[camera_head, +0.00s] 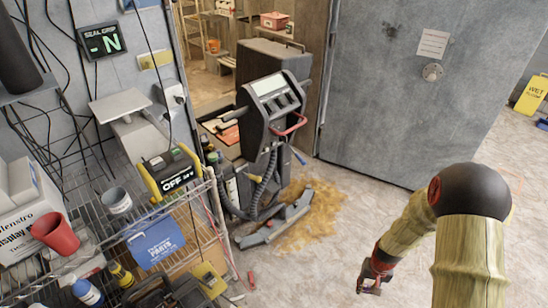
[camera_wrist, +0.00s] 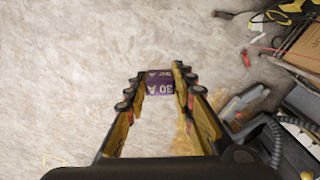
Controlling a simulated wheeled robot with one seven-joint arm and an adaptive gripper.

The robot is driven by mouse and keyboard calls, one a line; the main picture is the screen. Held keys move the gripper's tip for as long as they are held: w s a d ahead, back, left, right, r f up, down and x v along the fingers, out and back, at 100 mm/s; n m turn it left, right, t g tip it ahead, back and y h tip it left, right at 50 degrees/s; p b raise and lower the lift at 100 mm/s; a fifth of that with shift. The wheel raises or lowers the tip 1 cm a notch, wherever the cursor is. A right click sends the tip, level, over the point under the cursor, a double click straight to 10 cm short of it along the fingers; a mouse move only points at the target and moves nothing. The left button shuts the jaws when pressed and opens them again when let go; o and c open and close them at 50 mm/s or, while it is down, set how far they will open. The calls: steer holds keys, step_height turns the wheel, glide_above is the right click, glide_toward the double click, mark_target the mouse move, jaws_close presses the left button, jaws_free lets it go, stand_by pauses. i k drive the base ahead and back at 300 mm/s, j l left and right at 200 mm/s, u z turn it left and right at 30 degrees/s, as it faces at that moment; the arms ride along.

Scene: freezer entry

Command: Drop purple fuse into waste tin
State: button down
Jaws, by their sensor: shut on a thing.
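The purple fuse (camera_wrist: 160,84), marked "30 A", is between the fingertips of my gripper (camera_wrist: 159,78) in the wrist view. The fingers are shut on it, and pale floor shows behind it. In the head view my gripper (camera_head: 370,284) hangs over the floor at the lower right, well to the right of the wire shelf; the fuse is too small to make out there. A grey metal tin (camera_head: 118,201) stands upright on the shelf at the left, and may be the waste tin. My gripper is far from it.
The wire shelf (camera_head: 215,215) also holds a tilted red cup (camera_head: 55,234), a blue parts bin (camera_head: 156,243) and a yellow-black "OFF" device (camera_head: 172,172). A floor machine (camera_head: 272,110) stands beside a brown spill (camera_head: 314,215). Floor around my gripper is clear.

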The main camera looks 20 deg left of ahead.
mark_target(124, 204)
steer(key=i+l+z, duration=0.4)
steer(key=i, duration=0.3)
steer(key=i+l+z, duration=0.15)
steer(key=i, duration=0.2)
steer(key=i+u, duration=0.3)
steer(key=u, duration=0.2)
steer(key=i+u, duration=0.3)
steer(key=u, duration=0.15)
steer(key=i+l+u, duration=0.1)
steer(key=i+u, duration=0.15)
steer(key=u, duration=0.25)
steer(key=i+u, duration=0.15)
steer(key=u, duration=0.25)
steer(key=i+u, duration=0.1)
steer(key=u, duration=0.3)
steer(key=i+l+u, duration=0.1)
steer(key=u, duration=0.3)
steer(key=i+l+u, duration=0.1)
steer(key=u, duration=0.3)
steer(key=i+l+u, duration=0.1)
steer(key=u, duration=0.3)
